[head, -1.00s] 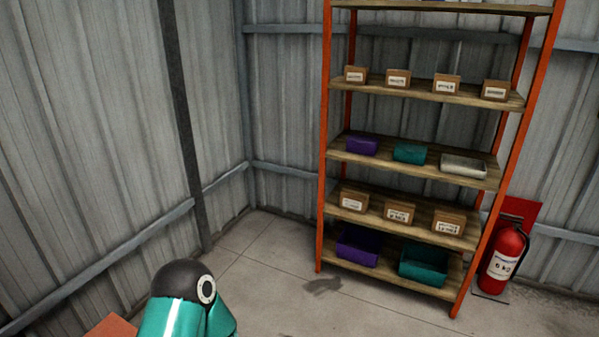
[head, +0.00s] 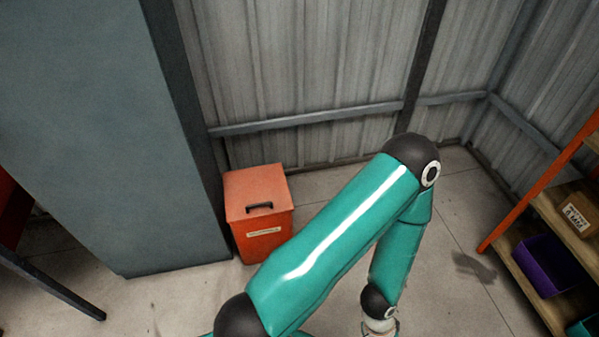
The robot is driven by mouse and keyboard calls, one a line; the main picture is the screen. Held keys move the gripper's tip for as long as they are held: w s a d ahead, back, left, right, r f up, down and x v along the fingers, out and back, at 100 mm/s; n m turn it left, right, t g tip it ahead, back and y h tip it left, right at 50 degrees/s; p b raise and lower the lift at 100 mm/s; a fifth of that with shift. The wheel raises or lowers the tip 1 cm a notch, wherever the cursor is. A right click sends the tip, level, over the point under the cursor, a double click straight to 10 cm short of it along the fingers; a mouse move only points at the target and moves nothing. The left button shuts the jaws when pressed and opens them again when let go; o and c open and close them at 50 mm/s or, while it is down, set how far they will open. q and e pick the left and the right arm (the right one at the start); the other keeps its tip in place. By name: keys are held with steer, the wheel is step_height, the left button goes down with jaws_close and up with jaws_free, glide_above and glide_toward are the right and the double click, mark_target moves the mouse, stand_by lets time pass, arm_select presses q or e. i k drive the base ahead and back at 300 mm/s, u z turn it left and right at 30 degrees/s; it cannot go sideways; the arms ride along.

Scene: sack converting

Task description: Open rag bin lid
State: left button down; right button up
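The rag bin (head: 264,239) is an orange-red box with a pale label on its front, standing on the floor left of centre in the head view. Its lid (head: 254,187) is shut flat on top and has a dark handle (head: 259,208) near the front edge. My teal arm crosses in front of the bin and covers its lower right corner. The arm bends down at the right and runs out of the picture at the bottom edge. Neither gripper shows in the view.
A tall grey cabinet (head: 100,130) stands close at the bin's left. Corrugated metal wall (head: 300,70) is behind it. At the right, an orange-framed shelf (head: 520,255) holds a purple bin (head: 546,264) and a cardboard box (head: 572,213). Concrete floor (head: 445,265) is clear between arm and shelf.

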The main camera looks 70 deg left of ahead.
mark_target(260, 191)
steer(key=u, duration=0.25)
steer(key=i, duration=0.25)
steer(key=u, duration=2.95)
steer(key=k, duration=0.6)
steer(key=u, duration=0.35)
steer(key=i, duration=1.65)
steer(key=z, duration=0.3)
